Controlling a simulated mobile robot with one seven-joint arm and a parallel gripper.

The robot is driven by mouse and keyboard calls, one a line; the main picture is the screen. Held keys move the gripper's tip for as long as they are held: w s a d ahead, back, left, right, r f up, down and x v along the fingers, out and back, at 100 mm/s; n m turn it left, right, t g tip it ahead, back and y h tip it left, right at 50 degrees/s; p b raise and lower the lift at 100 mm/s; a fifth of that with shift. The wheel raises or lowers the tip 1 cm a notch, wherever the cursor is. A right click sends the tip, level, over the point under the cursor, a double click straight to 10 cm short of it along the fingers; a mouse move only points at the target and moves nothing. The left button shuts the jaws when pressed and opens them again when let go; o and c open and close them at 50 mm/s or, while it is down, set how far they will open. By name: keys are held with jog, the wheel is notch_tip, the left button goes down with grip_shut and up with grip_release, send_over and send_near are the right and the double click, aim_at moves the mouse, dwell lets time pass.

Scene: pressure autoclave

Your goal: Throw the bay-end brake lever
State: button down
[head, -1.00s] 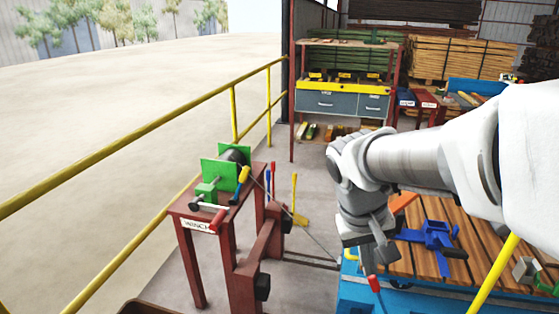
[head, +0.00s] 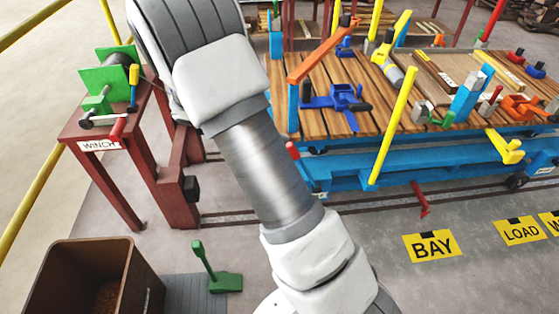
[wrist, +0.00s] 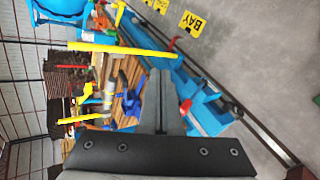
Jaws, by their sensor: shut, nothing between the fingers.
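A red-handled lever (head: 292,150) sticks out at the left end of the blue cart (head: 345,160). It also shows in the wrist view (wrist: 186,106), just right of my fingers. A second red lever (head: 422,198) hangs below the cart's near side by the BAY sign; it shows in the wrist view (wrist: 172,45) beyond my fingertips. I cannot tell from the labels which is the bay-end brake lever. My gripper (wrist: 160,76) is shut and empty; I see no contact with either lever. In the head view my arm hides it.
A winch stand (head: 95,135) is at the left. A brown bin (head: 95,275) and a green floor pedal (head: 222,280) are at lower left. Yellow posts (head: 395,125) rise along the cart.

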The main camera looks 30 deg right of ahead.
jog(key=w+a+f+n+t+h+b, duration=0.1)
jog(key=w+f+n+t+h+b, duration=0.1)
jog(key=f, duration=0.8)
jog(key=w+a+f+n+t+h+b, duration=0.1)
jog(key=w+f+n+t+h+b, duration=0.2)
jog(key=f, duration=0.7)
jog(key=w+a+f+n+t+h+b, duration=0.1)
jog(key=w+f+n+t+h+b, duration=0.1)
jog(key=f+t, duration=0.5)
jog(key=w+f+n+b, duration=0.1)
jog(key=w+f+n, duration=0.1)
jog(key=w+f, duration=0.1)
jog(key=shift+w+a+f+t+h+b, duration=0.2)
jog(key=shift+w+t+h+b, duration=0.1)
jog(key=shift+w, duration=0.1)
jog(key=s+d+r+b+x, duration=0.1)
jog(key=s+b+x, duration=0.1)
jog(key=x, duration=1.1)
jog(key=shift+s, duration=0.35)
jog(key=shift+r, duration=0.1)
